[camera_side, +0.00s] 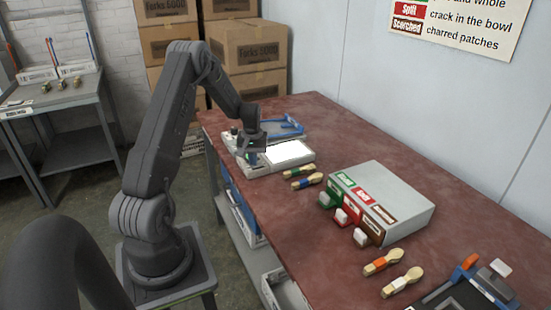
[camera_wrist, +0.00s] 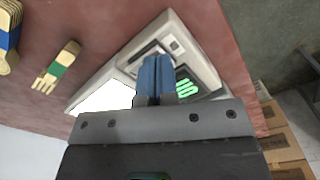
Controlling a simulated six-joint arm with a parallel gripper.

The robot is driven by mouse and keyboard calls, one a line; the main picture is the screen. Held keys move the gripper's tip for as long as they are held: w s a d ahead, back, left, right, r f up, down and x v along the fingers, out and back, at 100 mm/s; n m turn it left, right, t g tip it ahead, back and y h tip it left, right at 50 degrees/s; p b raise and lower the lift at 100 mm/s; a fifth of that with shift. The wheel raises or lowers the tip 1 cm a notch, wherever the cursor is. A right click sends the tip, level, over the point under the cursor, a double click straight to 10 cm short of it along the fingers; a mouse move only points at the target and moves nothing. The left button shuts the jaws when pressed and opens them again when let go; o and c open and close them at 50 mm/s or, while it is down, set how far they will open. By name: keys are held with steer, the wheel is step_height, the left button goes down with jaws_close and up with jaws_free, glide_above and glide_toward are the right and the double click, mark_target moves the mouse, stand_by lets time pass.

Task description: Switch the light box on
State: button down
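The light box (camera_side: 262,168) is a pale, low box on the far part of the red table. Its panel (camera_side: 288,152) is bright white, and the panel also looks bright white in the wrist view (camera_wrist: 103,97). Green glowing marks (camera_wrist: 186,88) show on the box beside my fingers, and a dark switch-like detail (camera_wrist: 175,45) lies beyond their tips. My gripper (camera_side: 252,153) points down at the box, left of the panel. In the wrist view my blue fingertips (camera_wrist: 156,58) lie together with nothing seen between them. Whether they touch the box is unclear.
A blue tray (camera_side: 285,128) lies behind the box. A sorting box with green, red and brown labels (camera_side: 400,205) stands farther right, near more spoons (camera_side: 392,272) and a dark press (camera_side: 470,292).

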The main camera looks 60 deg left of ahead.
steer(key=shift+r, duration=3.45)
steer(key=shift+w+d+r, duration=0.1)
steer(key=shift+d+r, duration=0.1)
steer(key=d+r+m+t+y, duration=0.1)
steer(key=d+r+m, duration=0.2)
steer(key=d+r, duration=0.55)
steer(key=d+r+m+t, duration=0.15)
steer(key=d+r, duration=0.45)
steer(key=d, duration=0.6)
steer(key=s+d+r+m+t+h, duration=0.1)
steer(key=s+d+r+m+t, duration=0.2)
steer(key=s+d+m, duration=0.4)
steer(key=s+d, duration=0.7)
steer(key=d, duration=0.3)
steer(key=shift+d+r, duration=0.25)
